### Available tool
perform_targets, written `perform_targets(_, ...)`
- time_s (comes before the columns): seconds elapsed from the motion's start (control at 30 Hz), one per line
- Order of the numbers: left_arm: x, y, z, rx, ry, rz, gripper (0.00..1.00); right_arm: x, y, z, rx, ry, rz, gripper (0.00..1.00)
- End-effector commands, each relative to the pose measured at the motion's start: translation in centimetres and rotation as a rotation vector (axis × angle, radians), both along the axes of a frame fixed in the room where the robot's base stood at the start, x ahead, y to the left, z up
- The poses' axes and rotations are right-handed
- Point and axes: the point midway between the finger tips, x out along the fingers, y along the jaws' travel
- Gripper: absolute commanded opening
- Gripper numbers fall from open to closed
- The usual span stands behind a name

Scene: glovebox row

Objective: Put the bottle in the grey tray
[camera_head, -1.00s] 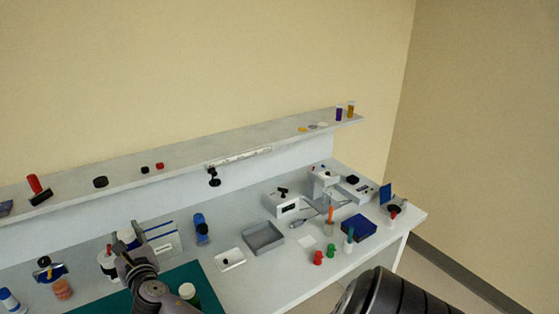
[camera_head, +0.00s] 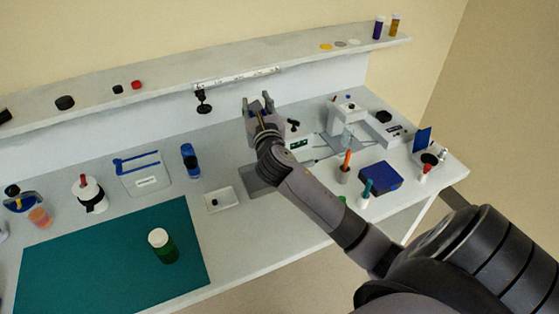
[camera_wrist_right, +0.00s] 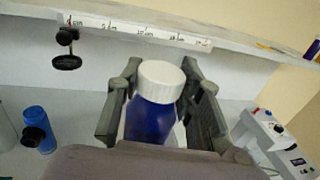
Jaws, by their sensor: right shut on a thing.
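A blue bottle with a white cap (camera_wrist_right: 154,105) stands roughly upright between the fingers of my right gripper (camera_wrist_right: 161,104) in the right wrist view, and the gripper is shut on it. In the head view my right gripper (camera_head: 258,106) is raised over the back of the bench, and it hides the bottle there. The grey tray (camera_head: 254,183) lies on the bench below and nearer than the gripper. My left gripper is not in view.
A small white dish (camera_head: 221,199) sits left of the tray, with a blue tube (camera_head: 190,160) behind it. A shelf (camera_head: 215,72) runs along the back. A blue box (camera_head: 375,177) stands at right.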

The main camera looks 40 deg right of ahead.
Motion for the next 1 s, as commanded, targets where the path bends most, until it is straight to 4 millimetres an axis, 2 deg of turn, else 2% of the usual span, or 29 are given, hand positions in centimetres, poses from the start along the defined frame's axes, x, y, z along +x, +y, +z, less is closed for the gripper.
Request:
perform_targets(0.17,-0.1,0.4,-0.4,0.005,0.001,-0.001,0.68,-0.1,0.0,-2.2,0.004,0.004,0.001,0.00)
perform_targets(0.5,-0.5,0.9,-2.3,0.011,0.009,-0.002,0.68,-0.2,0.0,-11.5,0.004,0.005,0.000,0.00)
perform_targets(0.6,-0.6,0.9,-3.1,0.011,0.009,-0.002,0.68,-0.1,0.0,-13.8,0.003,0.002,0.000,0.00)
perform_targets(0.7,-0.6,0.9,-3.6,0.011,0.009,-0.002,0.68,-0.1,0.0,-15.1,0.002,0.001,0.001,0.00)
perform_targets(0.87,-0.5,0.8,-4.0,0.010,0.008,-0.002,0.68,-0.1,0.1,-16.2,0.000,-0.001,0.002,0.00)
perform_targets(1.0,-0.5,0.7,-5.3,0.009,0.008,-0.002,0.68,-0.1,0.0,-18.6,0.002,0.001,0.001,0.00)
